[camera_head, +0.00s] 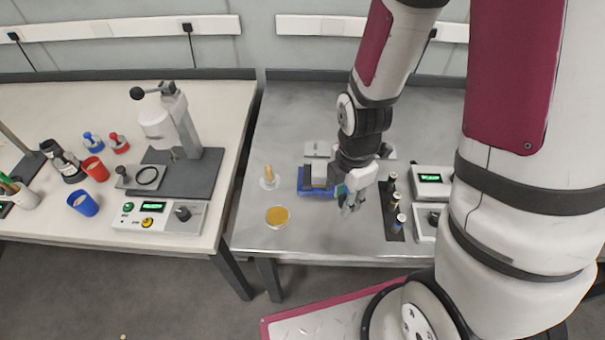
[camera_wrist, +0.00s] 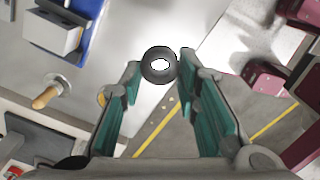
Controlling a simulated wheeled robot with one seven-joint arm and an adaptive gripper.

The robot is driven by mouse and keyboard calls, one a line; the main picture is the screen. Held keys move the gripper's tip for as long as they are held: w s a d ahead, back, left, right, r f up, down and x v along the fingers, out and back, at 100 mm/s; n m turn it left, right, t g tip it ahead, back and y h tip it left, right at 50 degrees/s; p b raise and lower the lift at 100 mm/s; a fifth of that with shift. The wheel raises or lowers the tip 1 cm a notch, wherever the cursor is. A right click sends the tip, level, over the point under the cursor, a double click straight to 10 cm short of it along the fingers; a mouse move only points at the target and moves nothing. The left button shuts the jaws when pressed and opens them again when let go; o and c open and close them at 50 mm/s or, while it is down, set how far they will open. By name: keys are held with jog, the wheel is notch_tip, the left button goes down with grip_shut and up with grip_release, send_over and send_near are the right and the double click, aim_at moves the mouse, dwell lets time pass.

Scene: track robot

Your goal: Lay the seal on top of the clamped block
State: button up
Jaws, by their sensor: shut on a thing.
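The seal (camera_wrist: 147,72), a small dark ring, sits between the fingertips of my gripper (camera_wrist: 160,64) in the wrist view. My gripper is shut on it. The clamped block (camera_head: 319,174) is pale grey and sits in a blue vise (camera_head: 308,190) on the right-hand metal table. It also shows at the upper left of the wrist view (camera_wrist: 52,33). In the head view my gripper (camera_head: 351,206) is just right of and in front of the vise, apart from the block. The seal cannot be made out in the head view.
A wooden-handled tool (camera_head: 269,174) stands left of the vise, with a yellow-filled dish (camera_head: 278,215) in front of it. A dark rack (camera_head: 393,213) of small bottles and instruments with green displays (camera_head: 430,178) lie to the right. The table's front left is clear.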

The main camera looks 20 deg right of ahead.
jog(key=shift+s+a, duration=0.15)
jog(key=shift+a, duration=0.05)
jog(key=w+b, duration=0.1)
jog(key=b, duration=0.1)
jog(key=w+b, duration=0.4)
jog(key=shift+a+f+b, duration=0.2)
jog(key=shift+f+b, duration=0.1)
jog(key=shift+b, duration=0.05)
jog(key=b, duration=0.2)
jog(key=shift+w+b, duration=0.15)
jog(key=shift+b, duration=0.15)
send_over(318, 169)
jog(key=shift+f, duration=2.15)
jog(key=shift+f, duration=0.1)
